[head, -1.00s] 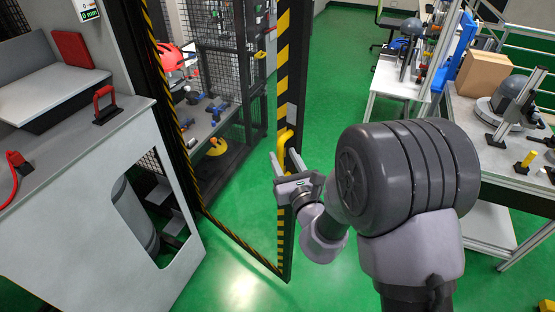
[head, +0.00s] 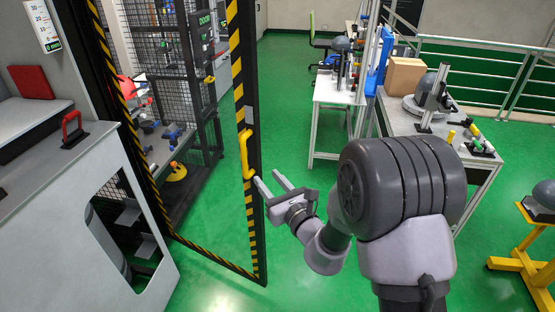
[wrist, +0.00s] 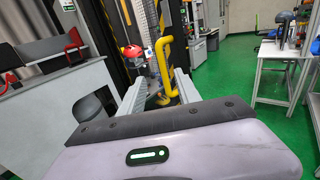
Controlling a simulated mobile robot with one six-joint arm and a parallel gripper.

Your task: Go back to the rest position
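My gripper (head: 270,183) is open, its two fingers apart with nothing between them in the head view. It is just right of the yellow handle (head: 246,155) on the edge of the black-and-yellow striped door (head: 240,80), and it looks apart from the handle. In the wrist view my gripper (wrist: 157,85) also shows two spread fingers, with the yellow handle (wrist: 166,65) beyond them. The door stands swung open from the cage. A red helmet (wrist: 134,52) shows past the fingers.
A grey cabinet (head: 75,200) with a red handle stands at the left. At the right are a white table (head: 335,92) and a workbench (head: 400,118) with a cardboard box (head: 405,75). A yellow stand (head: 525,245) is at the far right. Green floor (head: 290,80) is open between.

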